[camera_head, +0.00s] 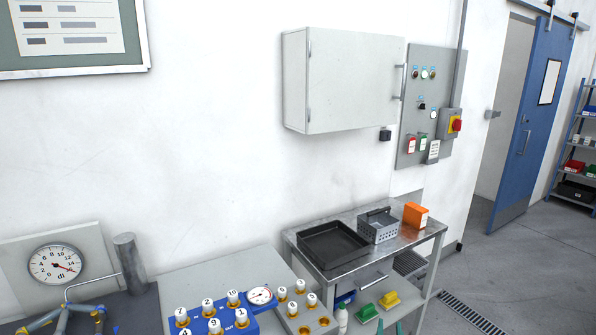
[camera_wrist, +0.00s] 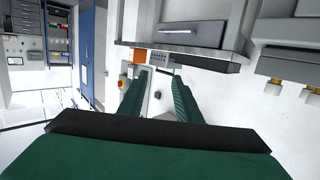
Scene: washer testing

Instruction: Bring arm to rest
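My gripper (camera_wrist: 161,80) shows in the wrist view as two long dark green fingers with a clear gap between them. It is open and holds nothing. The rest of my arm is out of the head view. The wrist view is turned about upside down, with the white wall behind the fingers.
A metal side table (camera_head: 362,274) carries a black tray (camera_head: 333,243), a grey perforated basket (camera_head: 378,229) and an orange box (camera_head: 415,215). A blue block with white-topped valves (camera_head: 213,325) stands left. A grey wall cabinet (camera_head: 345,82) and control panel (camera_head: 428,105) hang above. Floor at right is clear.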

